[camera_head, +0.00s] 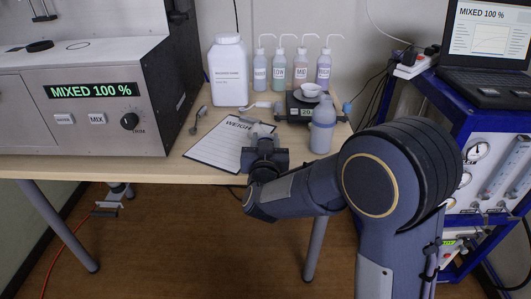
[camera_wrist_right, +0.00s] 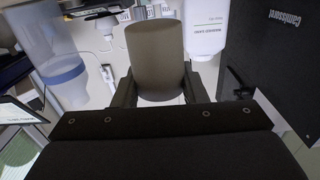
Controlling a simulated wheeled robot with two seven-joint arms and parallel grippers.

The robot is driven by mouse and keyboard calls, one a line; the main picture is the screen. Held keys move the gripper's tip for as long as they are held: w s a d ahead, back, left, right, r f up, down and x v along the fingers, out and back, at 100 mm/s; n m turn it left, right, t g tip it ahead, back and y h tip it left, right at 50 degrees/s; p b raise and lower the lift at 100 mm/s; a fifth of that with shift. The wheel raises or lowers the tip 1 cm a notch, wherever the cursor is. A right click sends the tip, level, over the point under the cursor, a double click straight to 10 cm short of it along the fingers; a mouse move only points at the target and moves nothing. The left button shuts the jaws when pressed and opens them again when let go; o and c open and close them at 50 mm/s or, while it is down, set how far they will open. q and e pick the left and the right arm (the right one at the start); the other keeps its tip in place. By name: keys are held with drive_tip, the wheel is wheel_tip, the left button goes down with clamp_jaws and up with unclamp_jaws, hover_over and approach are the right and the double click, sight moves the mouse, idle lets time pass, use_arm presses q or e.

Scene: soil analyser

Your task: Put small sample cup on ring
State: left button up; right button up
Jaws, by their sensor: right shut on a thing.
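My right gripper (camera_head: 262,138) is over the front edge of the table, beside the clipboard. In the right wrist view its two fingers (camera_wrist_right: 157,88) are shut on a plain grey-brown cylinder, which looks like the small sample cup (camera_wrist_right: 156,55). In the head view the cup cannot be made out clearly at the gripper. A thin ring (camera_head: 78,46) lies on top of the grey analyser (camera_head: 95,118) at left, apart from the gripper; whether it is the task's ring I cannot tell. My left gripper is not in view.
A clipboard (camera_head: 217,148), spoon (camera_head: 196,124), white jar (camera_head: 229,70) and several wash bottles (camera_head: 260,72) stand or lie on the table. A small white bowl (camera_head: 311,90) sits on the scale (camera_head: 298,108), behind a translucent bottle (camera_head: 322,128). A blue cart (camera_head: 430,90) with a laptop (camera_head: 490,60) is at right.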

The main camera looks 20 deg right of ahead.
drive_tip(key=f+b, duration=0.1)
drive_tip(key=f, duration=0.2)
drive_tip(key=shift+w+f, duration=0.15)
drive_tip(key=shift+w, duration=0.05)
drive_tip(key=shift+f, duration=0.15)
drive_tip(key=o, duration=1)
drive_tip(key=shift+o, duration=0.2)
